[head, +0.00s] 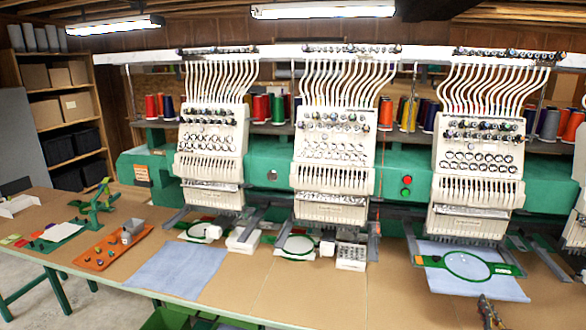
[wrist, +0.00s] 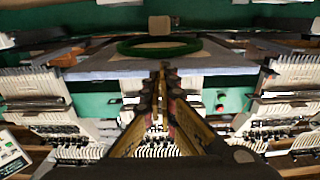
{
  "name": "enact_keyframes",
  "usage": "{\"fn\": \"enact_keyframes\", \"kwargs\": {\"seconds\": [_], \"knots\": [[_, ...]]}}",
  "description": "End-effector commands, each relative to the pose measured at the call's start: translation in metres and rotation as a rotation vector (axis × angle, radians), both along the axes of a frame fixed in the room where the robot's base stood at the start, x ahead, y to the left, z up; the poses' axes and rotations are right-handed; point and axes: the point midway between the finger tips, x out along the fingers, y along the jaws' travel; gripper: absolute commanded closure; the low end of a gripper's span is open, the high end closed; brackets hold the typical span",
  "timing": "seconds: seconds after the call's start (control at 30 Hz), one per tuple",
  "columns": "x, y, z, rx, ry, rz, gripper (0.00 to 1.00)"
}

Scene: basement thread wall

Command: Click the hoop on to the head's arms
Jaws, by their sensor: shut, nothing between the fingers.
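The green hoop (head: 468,265) with its side brackets holds a pale blue cloth (head: 460,287) under the right-hand embroidery head (head: 480,150). The hoop's left bracket is close to the head's left grey arm (head: 411,243); whether it is clicked on cannot be told. The right bracket is near the right arm's end. My gripper (head: 486,300) is shut and empty, low in front of the cloth's front edge, apart from the hoop as far as I can tell. In the wrist view, my gripper (wrist: 165,72) points at the cloth (wrist: 100,67) and green hoop (wrist: 165,48).
Two more heads (head: 333,140) stand to the left with smaller hoops (head: 297,245) below. A blue cloth (head: 178,268) lies flat on the brown table (head: 310,290). An orange tray (head: 112,248) and a green fixture (head: 97,210) stand at far left.

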Motion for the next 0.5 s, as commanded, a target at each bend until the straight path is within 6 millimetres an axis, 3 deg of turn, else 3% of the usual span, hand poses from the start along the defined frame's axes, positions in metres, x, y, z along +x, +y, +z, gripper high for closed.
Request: {"fn": "enact_keyframes", "kwargs": {"seconds": [0.5], "knots": [[0.017,-0.004,-0.001,0.000,0.000,0.000,1.00]]}}
